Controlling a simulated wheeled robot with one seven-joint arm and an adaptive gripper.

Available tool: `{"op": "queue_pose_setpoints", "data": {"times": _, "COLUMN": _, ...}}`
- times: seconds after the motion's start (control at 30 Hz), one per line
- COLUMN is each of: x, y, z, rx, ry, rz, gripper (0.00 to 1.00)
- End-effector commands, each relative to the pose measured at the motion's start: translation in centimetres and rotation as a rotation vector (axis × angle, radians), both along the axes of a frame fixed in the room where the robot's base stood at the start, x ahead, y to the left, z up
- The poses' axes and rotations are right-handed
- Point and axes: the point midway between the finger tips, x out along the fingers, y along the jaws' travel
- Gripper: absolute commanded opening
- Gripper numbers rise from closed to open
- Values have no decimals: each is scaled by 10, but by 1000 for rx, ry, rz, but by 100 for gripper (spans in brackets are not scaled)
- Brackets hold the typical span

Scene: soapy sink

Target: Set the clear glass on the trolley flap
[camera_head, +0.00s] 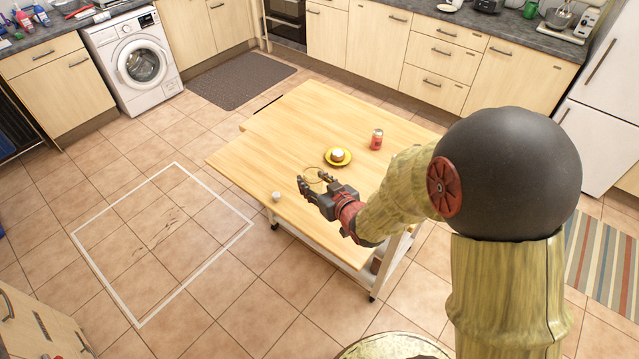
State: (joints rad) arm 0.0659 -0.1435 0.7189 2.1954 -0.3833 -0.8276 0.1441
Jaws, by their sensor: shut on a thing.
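My gripper (314,180) is over the wooden trolley top, shut on what looks like the clear glass (315,173). Only a thin, faint rim of the glass shows between and behind the fingers; its lower part is hidden or too faint to make out. The trolley (307,112) has a pale wooden top. Its flap (228,162) looks to be the part of the top jutting out at the left; I cannot make out the seam clearly. I cannot tell whether the glass touches the wood.
A yellow plate (328,160) with a pale round item (337,154) stands just behind my gripper. A red can (376,139) stands farther right. A small white cup (276,196) is near the front left edge. The left part of the top is clear.

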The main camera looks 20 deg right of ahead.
Motion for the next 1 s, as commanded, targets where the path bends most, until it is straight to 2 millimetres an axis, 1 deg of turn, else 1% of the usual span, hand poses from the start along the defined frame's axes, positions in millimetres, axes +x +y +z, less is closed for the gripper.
{"op": "queue_pose_setpoints", "data": {"times": 0.1, "x": 24, "y": -8, "z": -13, "rx": 0, "ry": 1, "rz": -2, "gripper": 9}}
{"op": "queue_pose_setpoints", "data": {"times": 0.37, "x": 78, "y": -25, "z": -38, "rx": -1, "ry": -1, "rz": -2, "gripper": 9}}
{"op": "queue_pose_setpoints", "data": {"times": 0.4, "x": 82, "y": -26, "z": -48, "rx": 1, "ry": 2, "rz": -2, "gripper": 9}}
{"op": "queue_pose_setpoints", "data": {"times": 0.5, "x": 95, "y": -30, "z": -65, "rx": 1, "ry": 2, "rz": -3, "gripper": 9}}
{"op": "queue_pose_setpoints", "data": {"times": 0.6, "x": 106, "y": -34, "z": -77, "rx": 1, "ry": 0, "rz": -3, "gripper": 9}}
{"op": "queue_pose_setpoints", "data": {"times": 0.7, "x": 113, "y": -36, "z": -84, "rx": 0, "ry": -1, "rz": -2, "gripper": 9}}
{"op": "queue_pose_setpoints", "data": {"times": 0.87, "x": 118, "y": -37, "z": -89, "rx": 1, "ry": -2, "rz": -1, "gripper": 9}}
{"op": "queue_pose_setpoints", "data": {"times": 0.93, "x": 121, "y": -38, "z": -94, "rx": 1, "ry": -1, "rz": -1, "gripper": 9}}
{"op": "queue_pose_setpoints", "data": {"times": 1.0, "x": 121, "y": -38, "z": -105, "rx": 0, "ry": 1, "rz": -1, "gripper": 9}}
